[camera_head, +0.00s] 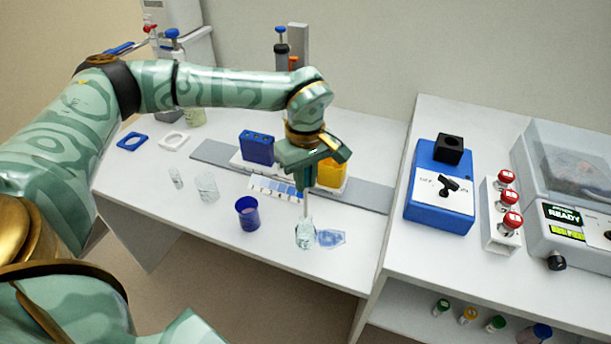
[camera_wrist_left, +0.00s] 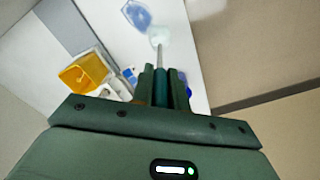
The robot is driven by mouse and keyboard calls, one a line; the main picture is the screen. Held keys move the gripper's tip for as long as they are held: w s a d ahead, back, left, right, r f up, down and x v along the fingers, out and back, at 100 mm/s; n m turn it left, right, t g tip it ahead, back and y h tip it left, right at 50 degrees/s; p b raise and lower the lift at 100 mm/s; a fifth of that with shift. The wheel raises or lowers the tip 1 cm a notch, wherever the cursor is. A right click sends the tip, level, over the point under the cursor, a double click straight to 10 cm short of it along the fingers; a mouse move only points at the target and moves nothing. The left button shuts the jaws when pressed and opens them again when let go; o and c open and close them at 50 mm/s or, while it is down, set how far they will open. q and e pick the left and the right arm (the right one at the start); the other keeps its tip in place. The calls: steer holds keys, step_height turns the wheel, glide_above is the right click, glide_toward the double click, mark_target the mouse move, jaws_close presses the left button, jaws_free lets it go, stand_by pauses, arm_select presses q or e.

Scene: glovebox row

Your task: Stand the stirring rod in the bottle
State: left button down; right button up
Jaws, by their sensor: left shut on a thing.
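The stirring rod (camera_head: 307,199) is a thin, pale rod. My left gripper (camera_head: 305,172) is shut on its upper part and holds it roughly upright, pointing down. In the wrist view the rod (camera_wrist_left: 159,58) runs out from between the fingers (camera_wrist_left: 160,80). The bottle (camera_head: 305,235) is small, clear and pale, standing near the table's front edge directly below the gripper. It also shows in the left wrist view (camera_wrist_left: 158,36). The rod's lower end is at the bottle's mouth; I cannot tell how far inside it is. My right gripper is not in view.
A blue translucent piece (camera_head: 331,238) lies right beside the bottle. A dark blue cup (camera_head: 248,213) and a clear beaker (camera_head: 207,188) stand to the left. A yellow container (camera_head: 332,174) and a blue rack (camera_head: 257,147) stand behind. A blue device (camera_head: 440,190) sits on the right table.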

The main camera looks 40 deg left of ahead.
mark_target(306, 209)
arm_select(q)
steer(key=shift+f, duration=0.2)
steer(key=shift+f+b, duration=0.35)
steer(key=shift+f, duration=1.35)
steer(key=shift+f+b, duration=0.5)
steer(key=shift+f, duration=1.6)
steer(key=shift+f+b, duration=0.45)
steer(key=shift+f, duration=0.75)
steer(key=c, duration=0.5)
jaws_free()
